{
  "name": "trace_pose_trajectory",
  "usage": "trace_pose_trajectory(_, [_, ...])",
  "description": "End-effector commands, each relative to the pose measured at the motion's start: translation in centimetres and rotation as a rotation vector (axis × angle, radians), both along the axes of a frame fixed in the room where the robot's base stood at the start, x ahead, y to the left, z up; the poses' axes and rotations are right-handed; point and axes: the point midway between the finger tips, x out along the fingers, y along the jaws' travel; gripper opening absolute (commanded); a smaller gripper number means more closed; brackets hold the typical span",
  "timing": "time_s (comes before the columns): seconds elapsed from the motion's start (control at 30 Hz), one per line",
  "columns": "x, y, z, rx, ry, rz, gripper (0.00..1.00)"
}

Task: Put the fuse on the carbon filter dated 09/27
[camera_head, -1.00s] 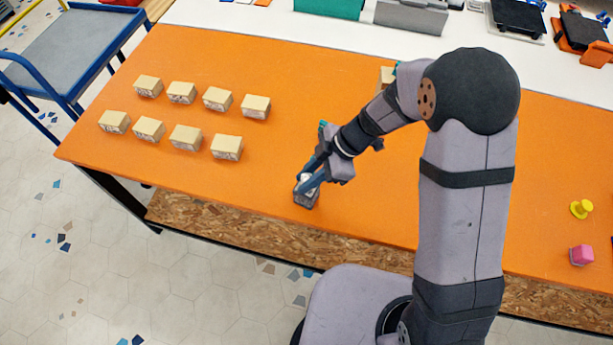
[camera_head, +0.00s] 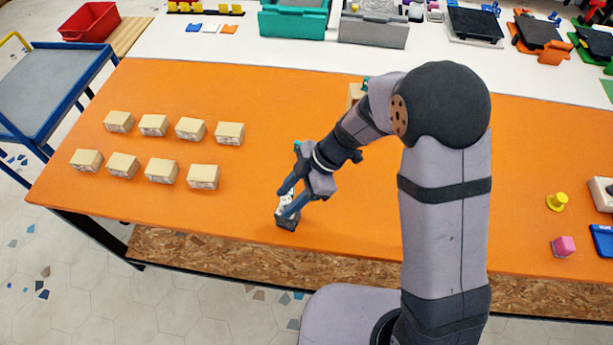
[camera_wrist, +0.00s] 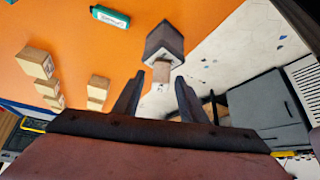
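A small pale piece with a printed mark, which looks like the fuse (camera_wrist: 160,83), sits at the end of a dark grey block (camera_wrist: 164,40) in the wrist view. My gripper (camera_wrist: 159,77) has its fingers on either side of the piece, with visible gaps. In the head view my gripper (camera_head: 287,200) is low over the dark block (camera_head: 286,221) near the table's front edge. Several beige boxes, apparently the carbon filters (camera_head: 203,177), stand in two rows at left. Their labels are too small to read, so I cannot tell which is dated 09/27.
The orange table (camera_head: 270,90) is clear between the boxes and my gripper. A green labelled item (camera_wrist: 110,17) lies on it. A blue-framed cart (camera_head: 50,85) is beyond the left edge.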

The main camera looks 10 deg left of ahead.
Motion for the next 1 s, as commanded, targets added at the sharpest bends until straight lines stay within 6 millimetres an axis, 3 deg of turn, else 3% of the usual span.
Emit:
trace_pose_trajectory(0.6, [2.1, -5.0, 8.1, 0.001, -0.002, -0.001, 0.38])
trace_pose_trajectory(1.0, [2.2, -5.5, 9.1, -0.003, 0.002, -0.002, 0.38])
